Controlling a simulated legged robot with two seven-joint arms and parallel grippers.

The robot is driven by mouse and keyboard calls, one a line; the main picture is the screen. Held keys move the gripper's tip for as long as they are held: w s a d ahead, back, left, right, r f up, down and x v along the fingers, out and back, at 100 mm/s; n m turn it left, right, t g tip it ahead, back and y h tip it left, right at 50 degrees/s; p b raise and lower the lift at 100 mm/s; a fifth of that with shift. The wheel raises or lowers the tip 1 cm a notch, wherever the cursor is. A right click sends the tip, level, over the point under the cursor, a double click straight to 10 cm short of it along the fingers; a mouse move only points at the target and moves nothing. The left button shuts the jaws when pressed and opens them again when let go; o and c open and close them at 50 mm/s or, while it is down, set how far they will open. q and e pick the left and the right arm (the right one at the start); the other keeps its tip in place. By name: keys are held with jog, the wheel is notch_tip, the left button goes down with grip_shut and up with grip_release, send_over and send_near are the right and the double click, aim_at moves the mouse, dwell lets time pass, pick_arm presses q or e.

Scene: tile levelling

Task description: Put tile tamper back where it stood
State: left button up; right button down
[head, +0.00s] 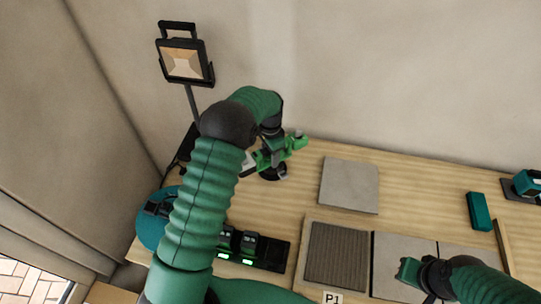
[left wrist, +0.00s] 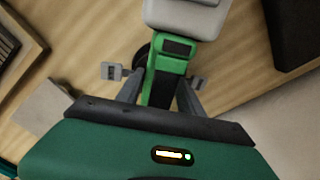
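The tile tamper (head: 284,150) is green with a dark round foot and pale grey parts. It is at the back of the wooden table, left of a loose grey tile, and my arm partly hides it. In the left wrist view, the tamper (left wrist: 165,80) has a green body with a dark panel and a light grey end. My left gripper (left wrist: 155,76) has its fingers on either side of the green body. The fingertips look spread, with wood showing between the left fingertip and the body. My right gripper (head: 411,270) is at the lower right above the tiles; its fingers are unclear.
A loose grey tile (head: 349,186) lies right of the tamper. A ribbed bed (head: 338,253) and laid tiles (head: 398,256) are in front. A work light (head: 185,62) stands behind left, a charger (head: 262,252) front left. A teal box (head: 479,211) lies right.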

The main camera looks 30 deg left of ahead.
pick_arm(q)
jog(key=o, duration=0.4)
jog(key=shift+s, duration=0.1)
jog(key=shift+f, duration=0.1)
notch_tip(320, 180, up, 17)
